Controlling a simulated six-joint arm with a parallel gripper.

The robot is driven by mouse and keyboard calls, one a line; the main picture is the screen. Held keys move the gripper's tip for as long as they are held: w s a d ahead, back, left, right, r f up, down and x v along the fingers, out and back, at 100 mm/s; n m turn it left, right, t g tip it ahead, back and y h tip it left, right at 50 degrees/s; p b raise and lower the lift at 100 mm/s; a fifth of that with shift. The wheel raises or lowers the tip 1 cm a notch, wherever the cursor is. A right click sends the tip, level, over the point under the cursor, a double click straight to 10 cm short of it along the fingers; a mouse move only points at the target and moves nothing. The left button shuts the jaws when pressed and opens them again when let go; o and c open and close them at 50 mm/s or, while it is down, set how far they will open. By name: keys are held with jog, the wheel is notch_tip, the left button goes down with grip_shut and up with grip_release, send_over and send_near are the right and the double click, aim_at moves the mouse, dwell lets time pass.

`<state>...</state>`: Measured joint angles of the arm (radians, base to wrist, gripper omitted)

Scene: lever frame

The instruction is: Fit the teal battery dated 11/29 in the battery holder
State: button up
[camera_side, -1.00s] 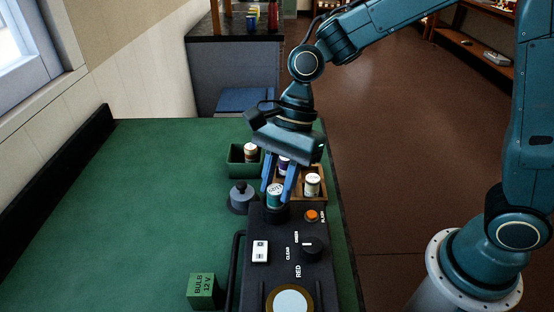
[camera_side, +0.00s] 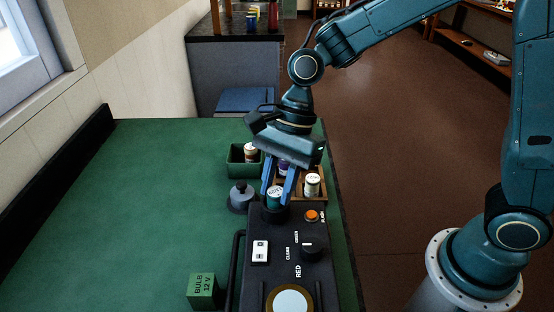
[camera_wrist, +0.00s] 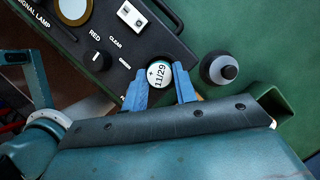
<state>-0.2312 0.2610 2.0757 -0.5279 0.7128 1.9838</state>
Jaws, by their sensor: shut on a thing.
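The teal battery (camera_side: 275,200) has a white top that reads 11/29 in the wrist view (camera_wrist: 158,74). My gripper (camera_side: 277,202) is shut on it, one blue finger on each side. The battery stands about upright at the round black battery holder (camera_side: 275,217), at the far end of the black signal lamp box. Its lower part is hidden inside the holder's rim. How deep it sits, I cannot tell.
A wooden tray (camera_side: 318,199) behind holds a white-topped battery (camera_side: 312,185) and a purple one. A green bin (camera_side: 236,168) holds another battery. A grey knobbed piece (camera_side: 241,200) stands left. The lamp box (camera_side: 285,272) carries a dial and switch. A green bulb box (camera_side: 203,291) stands front left.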

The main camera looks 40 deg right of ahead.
dwell(0.3)
jog(key=o, duration=1.6)
jog(key=shift+r, duration=0.1)
jog(key=shift+r, duration=2.9)
